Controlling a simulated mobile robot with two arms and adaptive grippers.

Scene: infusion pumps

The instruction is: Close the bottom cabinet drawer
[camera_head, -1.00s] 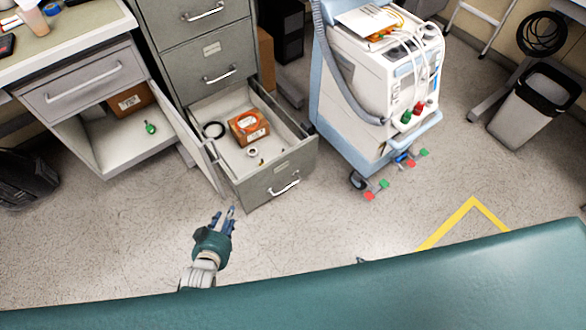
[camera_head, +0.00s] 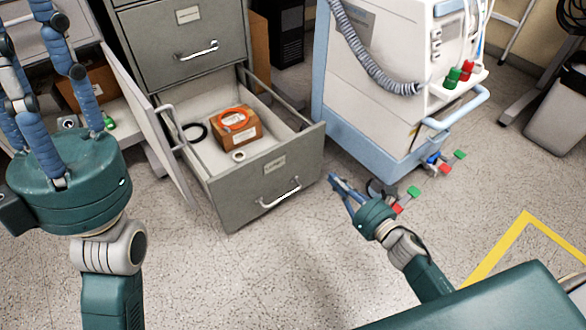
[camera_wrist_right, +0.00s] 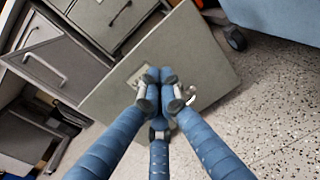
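The grey bottom cabinet drawer (camera_head: 235,200) is pulled well out of the filing cabinet (camera_head: 140,30). Its metal handle (camera_head: 280,194) is on the front panel. My right gripper (camera_head: 338,184) is just right of the drawer front in the head view, with a gap visible there. In the right wrist view the drawer front (camera_wrist_right: 215,65) lies beyond my right gripper (camera_wrist_right: 160,76). Its fingertips are together and hold nothing; they partly hide the handle. My left gripper (camera_head: 40,40) is raised at the far left, fingers spread, empty, with some tips near the frame edge.
The drawer holds a brown box (camera_head: 235,130) with an orange coil, a black ring (camera_head: 194,132) and a white roll (camera_head: 238,156). An open cupboard door (camera_head: 145,115) stands left of the drawer. A wheeled medical machine (camera_head: 385,80) stands close on the right. Floor in front is clear.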

